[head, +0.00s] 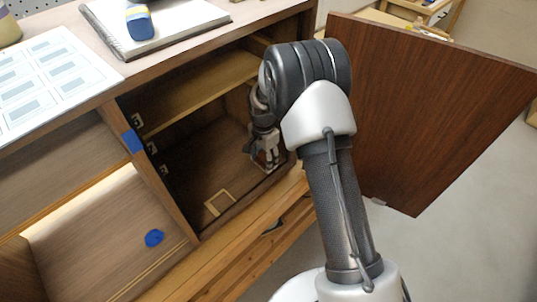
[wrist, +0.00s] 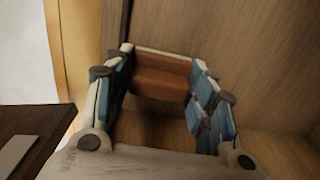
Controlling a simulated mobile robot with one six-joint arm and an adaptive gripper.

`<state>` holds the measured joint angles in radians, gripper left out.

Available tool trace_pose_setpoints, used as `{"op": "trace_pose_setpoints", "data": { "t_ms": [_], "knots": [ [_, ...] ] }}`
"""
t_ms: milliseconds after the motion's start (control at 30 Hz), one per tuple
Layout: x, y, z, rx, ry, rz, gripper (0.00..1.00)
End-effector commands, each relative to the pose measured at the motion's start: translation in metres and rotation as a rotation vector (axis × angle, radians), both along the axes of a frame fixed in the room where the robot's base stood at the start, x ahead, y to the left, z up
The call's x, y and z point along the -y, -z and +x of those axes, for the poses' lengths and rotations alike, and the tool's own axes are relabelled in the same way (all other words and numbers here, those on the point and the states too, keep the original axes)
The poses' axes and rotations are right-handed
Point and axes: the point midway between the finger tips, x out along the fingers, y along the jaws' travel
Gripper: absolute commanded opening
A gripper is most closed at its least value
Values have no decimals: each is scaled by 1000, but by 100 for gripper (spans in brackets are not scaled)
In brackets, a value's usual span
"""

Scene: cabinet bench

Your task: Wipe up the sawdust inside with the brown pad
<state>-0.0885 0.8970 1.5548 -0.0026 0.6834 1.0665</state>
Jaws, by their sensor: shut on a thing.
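My gripper (head: 266,160) reaches into the open lower compartment of the cabinet (head: 215,165), near its right side. In the wrist view my gripper (wrist: 160,82) is shut on the brown pad (wrist: 160,76), which sits between its two fingers. In the head view I cannot make out the pad, as the fingers and arm hide it. I cannot clearly see any sawdust on the compartment floor (head: 200,180). My arm covers part of the compartment's right side.
The cabinet door (head: 430,105) stands wide open on the right. A shelf (head: 200,95) lies above my gripper. A divider (head: 155,170) bounds the left. A notebook (head: 155,25) lies on top.

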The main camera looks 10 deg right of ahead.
Motion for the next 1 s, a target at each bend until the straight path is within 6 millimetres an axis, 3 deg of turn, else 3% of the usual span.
{"op": "trace_pose_setpoints", "data": {
  "t_ms": [1000],
  "knots": [
    [-53, 0, -39, -11, -2, 0, 18]
  ]
}}
